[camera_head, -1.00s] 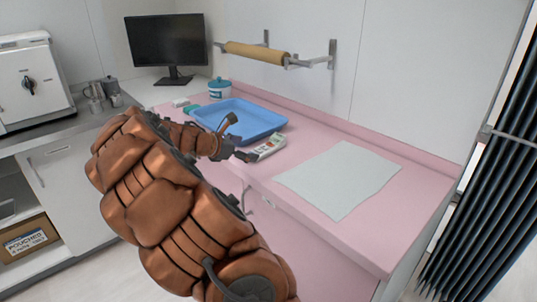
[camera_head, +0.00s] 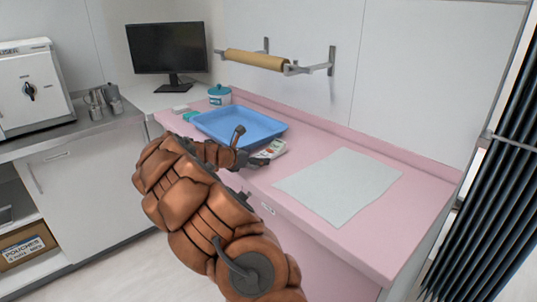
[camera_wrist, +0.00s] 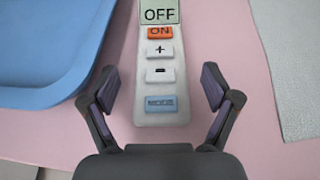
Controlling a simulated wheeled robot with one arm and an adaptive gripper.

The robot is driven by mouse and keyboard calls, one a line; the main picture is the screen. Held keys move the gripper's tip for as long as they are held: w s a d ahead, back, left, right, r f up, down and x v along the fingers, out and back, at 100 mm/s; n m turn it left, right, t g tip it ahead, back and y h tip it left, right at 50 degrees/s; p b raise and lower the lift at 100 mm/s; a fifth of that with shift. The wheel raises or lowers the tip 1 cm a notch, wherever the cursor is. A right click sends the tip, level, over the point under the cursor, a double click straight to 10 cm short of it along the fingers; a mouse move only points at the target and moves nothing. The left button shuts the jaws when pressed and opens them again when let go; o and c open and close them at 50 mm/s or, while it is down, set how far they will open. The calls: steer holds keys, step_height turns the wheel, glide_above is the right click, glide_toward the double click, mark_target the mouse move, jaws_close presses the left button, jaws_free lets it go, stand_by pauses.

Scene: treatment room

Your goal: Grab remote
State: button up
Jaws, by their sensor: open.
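The remote (camera_wrist: 160,83) is white, with a display reading OFF, an orange ON button, grey plus and minus buttons and a blue button. It lies on the pink counter, and its far end is cut off by the top of the wrist view. My gripper (camera_wrist: 161,84) is open, with one finger on each side of the remote's near end and visible gaps between. In the head view, the remote (camera_head: 274,149) is partly hidden behind my gripper (camera_head: 252,146), which is low over the counter's front edge.
A blue tray (camera_head: 277,127) lies just left of and behind the remote; its rim is near my left finger. A pale sheet (camera_head: 338,186) lies to the right. A monitor (camera_head: 168,47), a lidded pot (camera_head: 220,94) and a wall-mounted roll (camera_head: 256,59) are farther back.

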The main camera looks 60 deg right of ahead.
steer(key=shift+x, duration=1)
steer(key=shift+c, duration=0.2)
steer(key=c, duration=1.3)
